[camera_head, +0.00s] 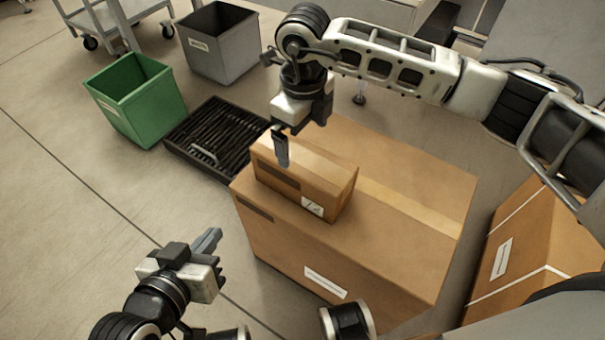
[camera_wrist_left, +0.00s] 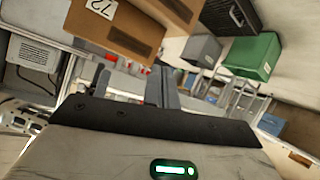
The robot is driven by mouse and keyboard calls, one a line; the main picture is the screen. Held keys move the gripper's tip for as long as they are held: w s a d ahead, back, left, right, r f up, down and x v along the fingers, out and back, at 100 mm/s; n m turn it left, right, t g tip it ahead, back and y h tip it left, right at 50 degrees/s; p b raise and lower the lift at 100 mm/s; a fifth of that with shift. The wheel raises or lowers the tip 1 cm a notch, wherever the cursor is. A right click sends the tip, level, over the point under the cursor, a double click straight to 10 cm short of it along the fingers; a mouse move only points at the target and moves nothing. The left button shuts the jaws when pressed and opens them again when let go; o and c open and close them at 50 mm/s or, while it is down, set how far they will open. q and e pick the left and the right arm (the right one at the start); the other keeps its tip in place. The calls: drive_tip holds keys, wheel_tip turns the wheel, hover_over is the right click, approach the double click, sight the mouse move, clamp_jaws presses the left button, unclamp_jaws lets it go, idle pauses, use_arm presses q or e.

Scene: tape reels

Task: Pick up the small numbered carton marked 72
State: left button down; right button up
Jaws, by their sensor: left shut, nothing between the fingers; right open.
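The small brown carton (camera_head: 312,180) lies on top of a large brown box (camera_head: 400,230). In the left wrist view a white label reading 72 (camera_wrist_left: 103,8) shows on a brown carton at the top edge. My right gripper (camera_head: 281,148) is open, pointing down at the small carton's far left part; one finger overlaps the carton, and contact cannot be told. My left gripper (camera_head: 209,241) is shut and empty, left of the large box and apart from it.
A green bin (camera_head: 136,100), a grey bin (camera_head: 218,45) and a black slatted tray (camera_head: 213,140) stand on the floor behind and left. Another taped box (camera_head: 535,245) stands at the right. A wheeled cart (camera_head: 112,18) is at the back. Floor at the left is clear.

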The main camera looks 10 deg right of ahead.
sight(302, 156)
wheel_tip(302, 156, down, 5)
drive_tip(key=shift+r+b, duration=0.2)
drive_tip(key=shift+b, duration=0.15)
drive_tip(key=f+b, duration=0.1)
drive_tip(key=f, duration=0.4)
drive_tip(key=shift+w+b, duration=0.2)
drive_tip(key=shift+b, duration=0.15)
drive_tip(key=shift+f, duration=0.1)
use_arm(q)
drive_tip(key=shift+s+d+r+t+h, duration=0.1)
drive_tip(key=shift+d+r+t+h, duration=0.15)
drive_tip(key=shift+r, duration=0.25)
drive_tip(key=shift+d+r+t+h, duration=0.15)
drive_tip(key=shift+r+t+h, duration=0.15)
drive_tip(key=shift+r, duration=0.2)
drive_tip(key=shift+f, duration=0.15)
use_arm(e)
drive_tip(key=shift+w, duration=0.1)
drive_tip(key=c, duration=1.3)
drive_tip(key=shift+r, duration=0.2)
